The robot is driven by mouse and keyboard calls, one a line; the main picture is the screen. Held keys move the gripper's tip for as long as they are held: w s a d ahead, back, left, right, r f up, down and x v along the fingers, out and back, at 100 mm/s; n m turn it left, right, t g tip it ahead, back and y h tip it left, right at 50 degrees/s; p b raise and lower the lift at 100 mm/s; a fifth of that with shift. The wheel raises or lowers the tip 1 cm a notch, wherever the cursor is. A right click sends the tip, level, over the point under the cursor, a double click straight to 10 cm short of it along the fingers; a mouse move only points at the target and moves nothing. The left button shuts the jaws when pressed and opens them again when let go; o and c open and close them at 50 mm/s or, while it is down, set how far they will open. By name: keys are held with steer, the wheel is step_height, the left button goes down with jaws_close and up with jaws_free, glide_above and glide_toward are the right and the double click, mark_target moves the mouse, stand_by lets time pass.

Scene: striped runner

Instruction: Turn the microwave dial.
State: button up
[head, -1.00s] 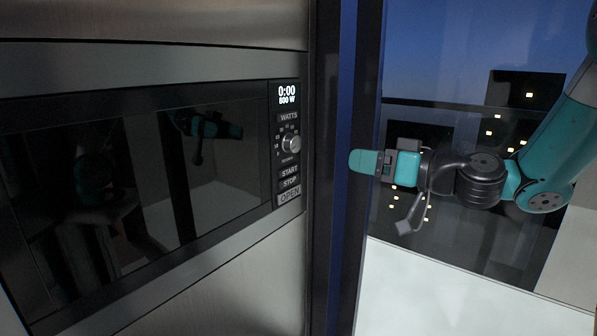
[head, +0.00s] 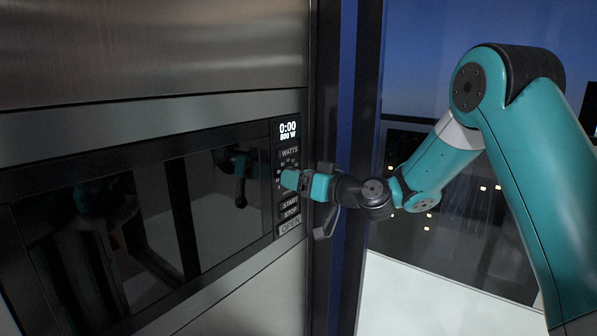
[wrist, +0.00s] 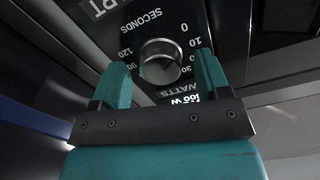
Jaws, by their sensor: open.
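The microwave (head: 100,215) is built into a steel front at the left of the head view. The round silver dial (wrist: 160,62) shows in the wrist view, ringed by numbers on the black panel. My gripper (head: 289,180) is in front of the dial and hides it in the head view. In the wrist view my gripper (wrist: 160,85) is open, with one teal finger on each side of the dial. I see gaps between fingers and dial there; contact is not visible.
The START, STOP and OPEN buttons (head: 290,214) lie just below my gripper. A dark blue upright frame (head: 345,110) stands right of the microwave, behind my wrist. A window (head: 450,240) with night lights is farther right.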

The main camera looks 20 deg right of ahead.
steer(key=shift+w+a, duration=0.2)
steer(key=shift+w, duration=0.05)
steer(key=c, duration=0.9)
steer(key=shift+c, duration=0.2)
steer(key=m+p, duration=0.1)
steer(key=m, duration=1)
steer(key=shift+m, duration=0.3)
